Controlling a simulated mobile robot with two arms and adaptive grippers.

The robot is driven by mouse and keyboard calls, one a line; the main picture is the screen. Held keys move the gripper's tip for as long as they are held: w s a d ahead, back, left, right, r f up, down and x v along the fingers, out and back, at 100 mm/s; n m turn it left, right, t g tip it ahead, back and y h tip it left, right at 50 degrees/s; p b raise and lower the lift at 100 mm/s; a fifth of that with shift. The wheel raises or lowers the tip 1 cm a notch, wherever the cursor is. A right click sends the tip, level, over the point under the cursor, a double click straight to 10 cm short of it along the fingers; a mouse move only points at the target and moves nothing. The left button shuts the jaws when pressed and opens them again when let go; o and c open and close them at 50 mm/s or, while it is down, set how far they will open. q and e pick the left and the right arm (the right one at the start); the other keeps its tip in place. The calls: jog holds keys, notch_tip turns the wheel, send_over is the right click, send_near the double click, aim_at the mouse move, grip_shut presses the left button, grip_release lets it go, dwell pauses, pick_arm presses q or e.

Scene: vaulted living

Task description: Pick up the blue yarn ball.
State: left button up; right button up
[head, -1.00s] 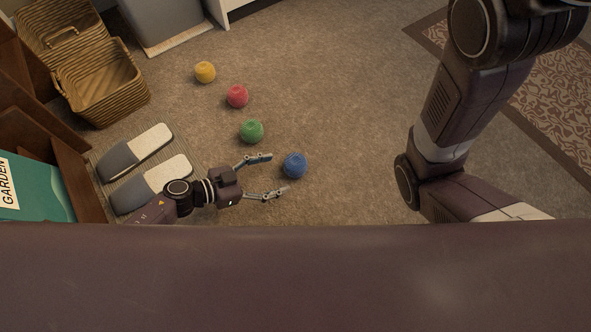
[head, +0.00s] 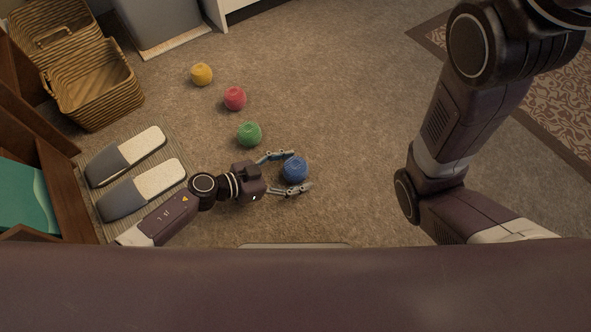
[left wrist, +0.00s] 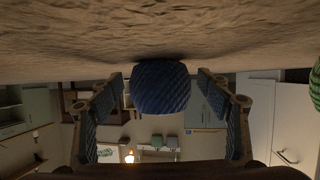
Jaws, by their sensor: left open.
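The blue yarn ball (head: 295,169) lies on the carpet at the near end of a row of yarn balls. My left gripper (head: 302,171) is open, low over the carpet, with its two fingers on either side of the blue ball. In the left wrist view the blue ball (left wrist: 161,87) sits between the two fingers (left wrist: 165,105), with a gap visible on each side. My right arm shows at the right of the head view, but its gripper is out of the picture.
A green yarn ball (head: 249,134) lies close to the left gripper; red (head: 235,98) and yellow (head: 201,74) balls lie farther off. Slippers (head: 133,187) on a mat and wicker baskets (head: 98,90) stand left. Carpet right of the blue ball is clear.

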pick_arm(q)
jog(key=c, duration=1.3)
jog(key=shift+r, duration=0.1)
